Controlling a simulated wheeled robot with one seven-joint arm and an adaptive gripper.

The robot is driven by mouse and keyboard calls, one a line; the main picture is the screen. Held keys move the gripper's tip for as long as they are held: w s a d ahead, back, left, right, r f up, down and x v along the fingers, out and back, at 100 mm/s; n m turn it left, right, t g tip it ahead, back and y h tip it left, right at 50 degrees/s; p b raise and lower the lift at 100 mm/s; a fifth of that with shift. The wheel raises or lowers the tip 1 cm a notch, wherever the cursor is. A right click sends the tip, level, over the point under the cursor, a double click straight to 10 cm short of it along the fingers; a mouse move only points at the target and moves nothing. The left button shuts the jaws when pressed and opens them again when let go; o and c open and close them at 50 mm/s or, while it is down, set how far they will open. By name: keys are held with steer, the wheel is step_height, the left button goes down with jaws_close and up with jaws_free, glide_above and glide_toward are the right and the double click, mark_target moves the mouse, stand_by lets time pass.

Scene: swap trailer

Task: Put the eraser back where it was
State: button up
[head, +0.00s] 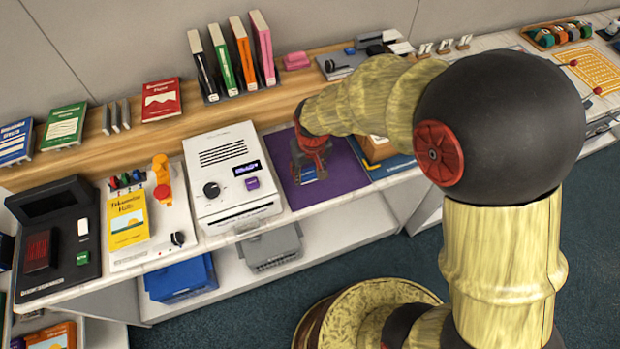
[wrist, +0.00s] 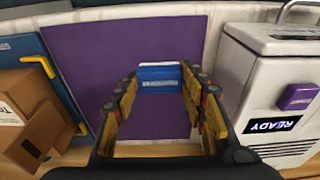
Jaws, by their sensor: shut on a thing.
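A small blue-and-white block (wrist: 160,78), which looks like the eraser, is between the fingertips of my gripper (wrist: 160,88) in the wrist view. My gripper is shut on it, over the purple mat (wrist: 100,35). In the head view my gripper (head: 309,166) points down over the purple mat (head: 345,180), and a bit of the blue block (head: 308,176) shows below the fingers. I cannot tell whether the block touches the mat.
A white machine (head: 225,175) with a knob stands left of the mat; its READY display (wrist: 272,125) shows at right in the wrist view. A brown box (head: 378,148) on a blue folder is right of the mat. A pink block (head: 297,60) lies on the wooden shelf behind.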

mark_target(310, 177)
steer(key=shift+w+d+f, duration=0.2)
steer(key=shift+w+f, duration=0.05)
steer(key=shift+f, duration=0.15)
steer(key=shift+w+d+f+b, duration=0.15)
steer(key=shift+f+b, duration=0.3)
steer(key=shift+f, duration=0.45)
steer(key=shift+w+a+f+b, duration=0.15)
steer(key=shift+f+b, duration=0.3)
steer(key=shift+f, duration=0.45)
steer(key=shift+d, duration=0.1)
steer(key=shift+f, duration=0.15)
steer(key=o, duration=1.3)
steer(key=r+p, duration=0.1)
steer(key=r, duration=0.3)
steer(key=s+r+p, duration=0.1)
steer(key=r, duration=0.3)
steer(key=r+p, duration=0.1)
steer(key=r, duration=0.3)
steer(key=shift+s+d+r+p, duration=0.1)
steer(key=shift+s+d+p, duration=0.2)
steer(key=shift+s+p, duration=0.1)
